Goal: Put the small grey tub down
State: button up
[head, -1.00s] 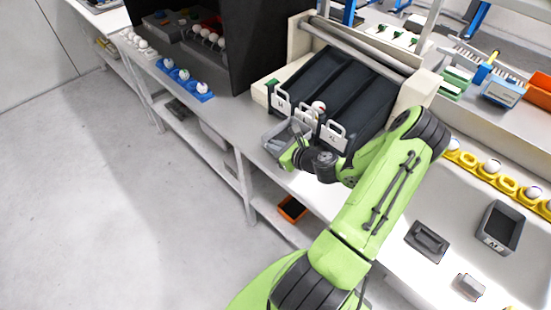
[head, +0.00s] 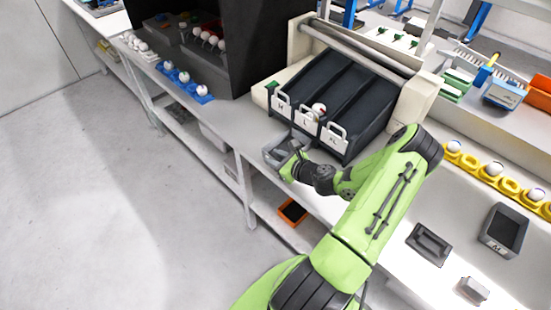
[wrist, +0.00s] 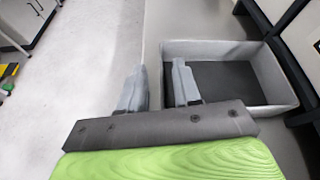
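The small grey tub (head: 272,157) is upright on the light bench top, near its front edge, in front of the dark chutes. In the wrist view the tub (wrist: 272,75) looks empty, with a dark floor. My gripper (head: 291,158) is at the tub's near wall. In the wrist view the gripper (wrist: 158,84) has its two fingers apart. One finger is outside the tub and the other inside, with the wall between them. Gaps show on both sides of the wall, so the gripper looks open.
The dark chutes (head: 345,95) with labelled handles stand behind the tub; a white egg (head: 318,108) lies in the middle one. An orange bin (head: 292,212) is on the shelf below. Another grey tub (head: 503,230) and a dark tray (head: 429,243) lie to the right.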

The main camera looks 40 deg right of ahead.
jog(key=shift+r, duration=0.2)
jog(key=p+v, duration=0.1)
jog(key=v, duration=1)
jog(key=shift+s+r, duration=0.15)
jog(key=shift+s, duration=0.2)
jog(key=w+a+r+n+g+y, duration=0.15)
jog(key=a+r+n+g, duration=0.3)
jog(key=a+n, duration=0.45)
jog(key=w+a+r+n+g+y, duration=0.1)
jog(key=a+r+n+g+y, duration=0.3)
jog(key=a+n, duration=0.6)
jog(key=s+a+r+n+h, duration=0.5)
jog(key=s+a+r+n, duration=0.2)
jog(key=s+r+n, duration=0.4)
notch_tip(320, 180, up, 2)
jog(key=n, duration=0.4)
jog(key=shift+s+a, duration=0.15)
jog(key=shift+s, duration=0.15)
